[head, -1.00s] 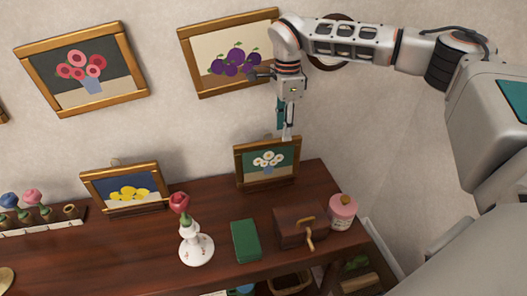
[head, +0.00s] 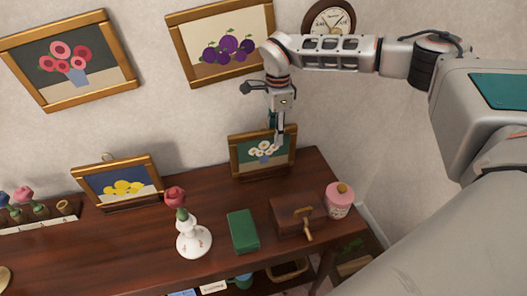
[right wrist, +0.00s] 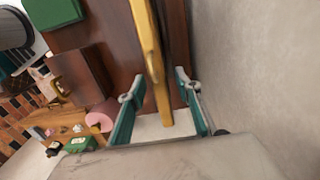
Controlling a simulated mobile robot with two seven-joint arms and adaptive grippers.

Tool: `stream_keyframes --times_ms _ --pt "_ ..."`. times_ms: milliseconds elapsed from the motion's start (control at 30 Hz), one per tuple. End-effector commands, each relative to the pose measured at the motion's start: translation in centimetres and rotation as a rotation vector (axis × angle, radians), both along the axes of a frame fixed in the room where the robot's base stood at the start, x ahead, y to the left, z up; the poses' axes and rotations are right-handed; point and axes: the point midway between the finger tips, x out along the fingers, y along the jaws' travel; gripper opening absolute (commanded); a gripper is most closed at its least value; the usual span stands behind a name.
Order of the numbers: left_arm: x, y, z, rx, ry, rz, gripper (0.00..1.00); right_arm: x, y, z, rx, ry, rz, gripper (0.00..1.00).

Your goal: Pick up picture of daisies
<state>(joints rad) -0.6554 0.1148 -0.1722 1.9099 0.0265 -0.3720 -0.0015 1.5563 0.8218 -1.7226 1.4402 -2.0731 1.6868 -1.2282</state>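The picture of daisies (head: 247,158), white flowers on dark green in a gold frame, stands on the mantel-like wooden top against the wall. My right gripper (head: 277,137) is at its upper edge, with one finger in front of the painted face. In the right wrist view the picture's gold frame (right wrist: 152,60) runs edge-on between the two teal fingers of the right gripper (right wrist: 163,90). The fingers are apart, with gaps on both sides of the frame. My left gripper is not in view.
Nearby on the wooden top (head: 130,245) are a white vase with a rose (head: 193,240), a green book (head: 243,231), a brown box with a handle (head: 290,217) and a pink jar (head: 339,201). A lemon picture (head: 121,185) stands left. A plum picture (head: 190,60) and clock (head: 330,17) hang above.

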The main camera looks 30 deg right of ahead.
Motion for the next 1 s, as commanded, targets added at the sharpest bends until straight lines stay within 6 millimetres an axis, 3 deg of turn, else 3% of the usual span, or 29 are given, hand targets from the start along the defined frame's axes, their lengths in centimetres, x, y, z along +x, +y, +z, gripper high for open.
stream_keyframes --times_ms 133,267,300,733,1000 --pt "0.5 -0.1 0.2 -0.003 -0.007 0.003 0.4 0.0 0.0 0.0 0.0 -0.001 0.0 0.33" --pt "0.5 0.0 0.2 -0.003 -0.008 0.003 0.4 0.0 0.0 0.0 0.0 0.0 0.0 0.02" --pt "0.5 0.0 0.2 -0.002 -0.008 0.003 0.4 0.0 0.0 0.0 0.0 0.0 0.0 0.0" --pt "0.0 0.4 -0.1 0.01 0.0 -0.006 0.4 0.1 0.0 0.5 0.001 -0.002 0.0 0.0" --pt "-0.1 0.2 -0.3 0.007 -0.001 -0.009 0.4 0.1 0.1 3.5 0.002 -0.006 -0.001 0.0"
